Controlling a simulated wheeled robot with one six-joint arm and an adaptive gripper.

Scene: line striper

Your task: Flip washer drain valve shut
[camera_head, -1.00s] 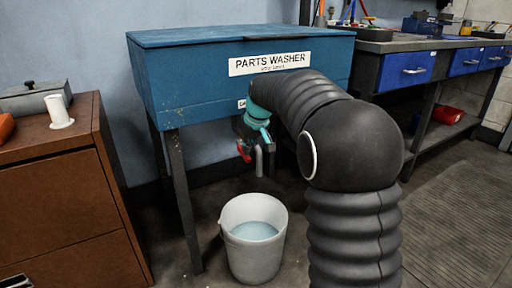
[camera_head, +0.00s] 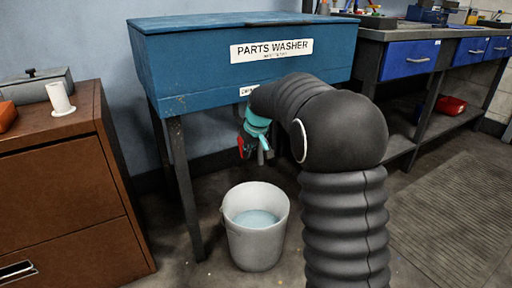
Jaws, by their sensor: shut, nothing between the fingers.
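The blue parts washer (camera_head: 190,75) stands on dark legs against the wall, its lid shut. Under its front edge is the drain valve with a red handle (camera_head: 244,146), partly hidden by my gripper. My gripper (camera_head: 250,148), dark beyond a teal wrist, is shut and empty right at the valve; I cannot tell if it touches the handle. A grey drain spout hangs beside it, hard to tell from the fingers. A white bucket (camera_head: 255,243) with pale blue liquid stands on the floor below the valve. No stream is visible between spout and bucket.
A brown cabinet (camera_head: 60,190) with a grey box (camera_head: 35,85) and a white cup-like piece (camera_head: 60,99) on top stands at left. A workbench with blue drawers (camera_head: 406,67) is at right. A floor mat (camera_head: 460,215) lies in front of the bench.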

